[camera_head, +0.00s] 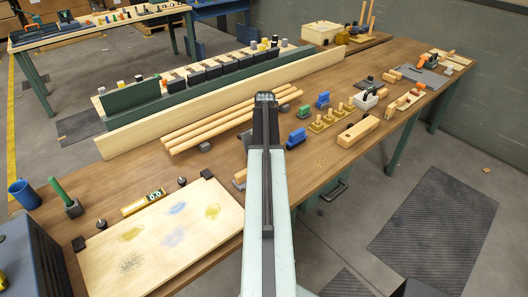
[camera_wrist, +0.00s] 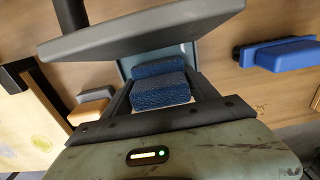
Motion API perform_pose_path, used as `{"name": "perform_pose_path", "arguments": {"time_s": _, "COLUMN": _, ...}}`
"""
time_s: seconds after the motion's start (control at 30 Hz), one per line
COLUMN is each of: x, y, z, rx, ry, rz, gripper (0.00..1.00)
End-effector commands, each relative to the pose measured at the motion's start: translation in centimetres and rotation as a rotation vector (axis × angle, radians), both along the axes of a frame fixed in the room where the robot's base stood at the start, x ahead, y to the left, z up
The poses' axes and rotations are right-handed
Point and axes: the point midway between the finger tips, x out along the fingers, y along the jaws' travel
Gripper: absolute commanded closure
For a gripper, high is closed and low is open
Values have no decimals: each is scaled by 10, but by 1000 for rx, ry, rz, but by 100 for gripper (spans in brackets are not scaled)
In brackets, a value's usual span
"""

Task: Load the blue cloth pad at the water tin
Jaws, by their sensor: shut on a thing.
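My gripper (camera_head: 265,102) reaches out over the middle of the long wooden table, seen from behind in the head view. In the wrist view its dark fingers (camera_wrist: 160,84) are shut on a dark blue textured cloth pad (camera_wrist: 160,94). A shallow grey-blue tin (camera_wrist: 188,50), which looks like the water tin, shows just beyond and below the pad. Whether the pad touches the tin or water I cannot tell. In the head view my arm hides the pad and most of the tin.
A stained pale board (camera_head: 200,248) lies front left.

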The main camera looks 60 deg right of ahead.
Motion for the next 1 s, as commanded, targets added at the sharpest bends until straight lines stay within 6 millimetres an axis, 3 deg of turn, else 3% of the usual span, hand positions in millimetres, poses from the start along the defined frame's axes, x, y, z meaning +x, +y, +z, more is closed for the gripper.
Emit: {"name": "perform_pose_path", "arguments": {"time_s": 1.0, "x": 1, "y": 1, "z": -8, "rx": 0, "ry": 0, "rz": 1, "gripper": 65}}
